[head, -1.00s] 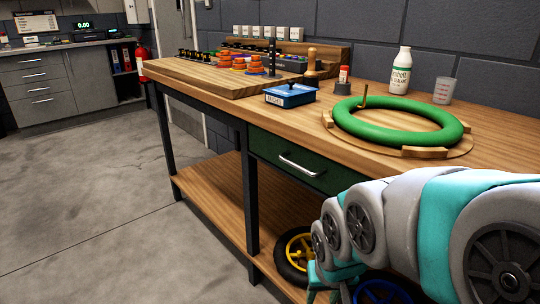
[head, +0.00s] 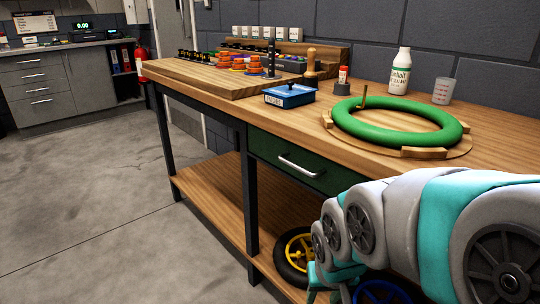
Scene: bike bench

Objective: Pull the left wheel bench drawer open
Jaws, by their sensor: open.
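The green bench drawer (head: 278,152) with a silver bar handle (head: 300,165) sits under the wooden bench top, and its front looks flush with the bench frame. Its right part is hidden behind my arm. My gripper (head: 318,294) shows only in small part, in teal at the lower edge of the head view, below and apart from the handle. Its fingertips run toward the bottom edge, and nothing is seen held in it.
A green tyre (head: 356,130) lies on a round wooden stand on the bench top (head: 230,118). A blue box (head: 290,95), a white bottle (head: 400,72) and a measuring cup (head: 443,90) stand there too. A yellow-rimmed wheel (head: 290,256) is below. The floor at left is clear.

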